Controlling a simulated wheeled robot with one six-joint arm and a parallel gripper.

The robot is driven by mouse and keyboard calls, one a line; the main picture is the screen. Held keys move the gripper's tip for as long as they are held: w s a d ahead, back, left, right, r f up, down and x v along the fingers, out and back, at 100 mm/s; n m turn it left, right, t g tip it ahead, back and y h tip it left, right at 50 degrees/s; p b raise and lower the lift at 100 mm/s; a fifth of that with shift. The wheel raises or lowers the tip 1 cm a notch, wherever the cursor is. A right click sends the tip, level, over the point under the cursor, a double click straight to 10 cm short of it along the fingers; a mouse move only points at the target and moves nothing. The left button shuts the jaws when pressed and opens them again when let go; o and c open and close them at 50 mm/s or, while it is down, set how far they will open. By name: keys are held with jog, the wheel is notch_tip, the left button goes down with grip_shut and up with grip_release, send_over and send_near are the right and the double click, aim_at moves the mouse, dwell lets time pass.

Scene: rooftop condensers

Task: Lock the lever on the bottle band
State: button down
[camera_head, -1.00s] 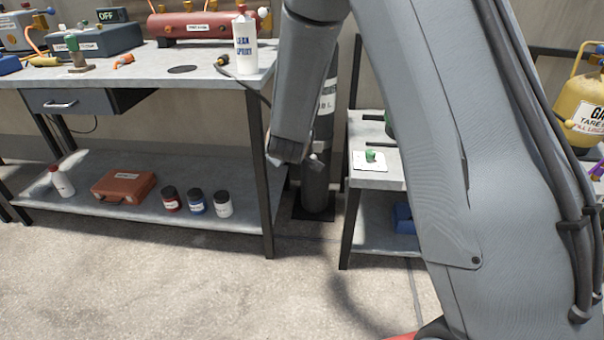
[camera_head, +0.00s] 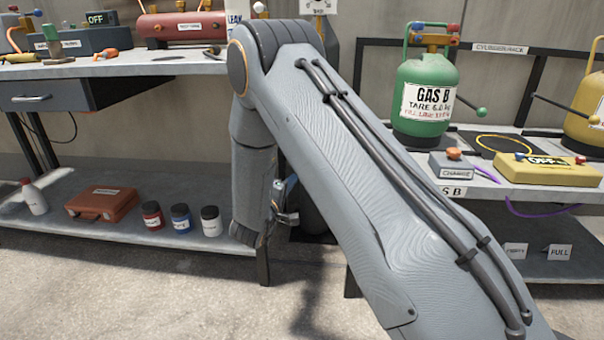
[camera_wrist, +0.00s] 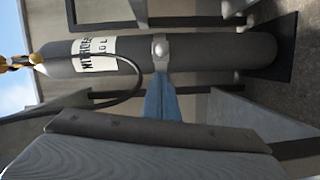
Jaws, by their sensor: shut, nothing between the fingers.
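The dark grey bottle (camera_wrist: 105,54), with a white label, lies sideways across the wrist view because that camera is turned. A band (camera_wrist: 161,62) with a round light grey fitting (camera_wrist: 161,47) goes around its middle; I cannot make out whether the lever is open or locked. My gripper (camera_wrist: 160,80) shows as a shut blue wedge, empty, pointing at the band; I cannot tell whether it touches. In the head view my gripper (camera_head: 287,205) hangs beside my arm, its fingertips unclear. My arm hides most of the bottle there; its dark lower part (camera_head: 314,212) shows.
A workbench (camera_head: 150,68) stands at left, its lower shelf holding a red case (camera_head: 104,203) and jars. At right a rack shelf (camera_head: 512,186) holds a green gas cylinder (camera_head: 424,100) and a yellow box (camera_head: 546,170). A dark hose (camera_wrist: 135,80) hangs near the bottle. Front floor is clear.

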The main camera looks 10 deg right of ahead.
jog(key=b+x, duration=0.5)
jog(key=x, duration=0.5)
jog(key=shift+s+p, duration=0.1)
jog(key=shift+p, duration=0.2)
